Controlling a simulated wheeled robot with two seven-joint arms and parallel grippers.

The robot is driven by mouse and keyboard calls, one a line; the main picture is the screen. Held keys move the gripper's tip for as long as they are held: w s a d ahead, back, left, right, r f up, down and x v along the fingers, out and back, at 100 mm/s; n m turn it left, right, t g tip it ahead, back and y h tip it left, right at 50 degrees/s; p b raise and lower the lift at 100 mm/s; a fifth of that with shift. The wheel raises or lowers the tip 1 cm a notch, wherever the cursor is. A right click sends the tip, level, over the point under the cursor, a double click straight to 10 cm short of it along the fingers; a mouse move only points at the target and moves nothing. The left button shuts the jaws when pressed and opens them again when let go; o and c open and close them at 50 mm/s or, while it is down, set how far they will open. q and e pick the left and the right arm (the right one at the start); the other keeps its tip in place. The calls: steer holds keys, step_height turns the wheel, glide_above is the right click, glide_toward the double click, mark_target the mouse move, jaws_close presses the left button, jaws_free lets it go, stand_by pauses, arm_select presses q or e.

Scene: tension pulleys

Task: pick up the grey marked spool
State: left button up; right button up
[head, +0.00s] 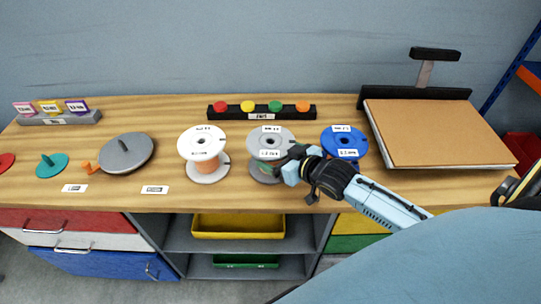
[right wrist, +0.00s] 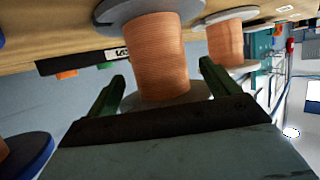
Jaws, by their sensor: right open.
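The grey marked spool (head: 268,135) stands upright on the wooden table (head: 300,198), with white labels on its upper flange. In the right wrist view its copper-coloured winding (right wrist: 158,55) shows between its grey flanges. My right gripper (head: 284,165) is at the spool's right front side in the head view. In the right wrist view its two green fingers (right wrist: 162,72) are apart, one on either side of the winding. I cannot tell whether they touch it. The arm hides part of the spool's lower right side. My left gripper is not in view.
A white spool (head: 205,142) stands close on the left and a blue spool (head: 343,140) close on the right. A black rack with coloured knobs (head: 262,113) is behind.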

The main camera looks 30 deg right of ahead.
steer(key=shift+w+a+f, duration=0.15)
steer(key=shift+w+f, duration=0.1)
steer(key=shift+w, duration=0.4)
steer(key=c, duration=1.5)
steer(key=shift+r, duration=0.2)
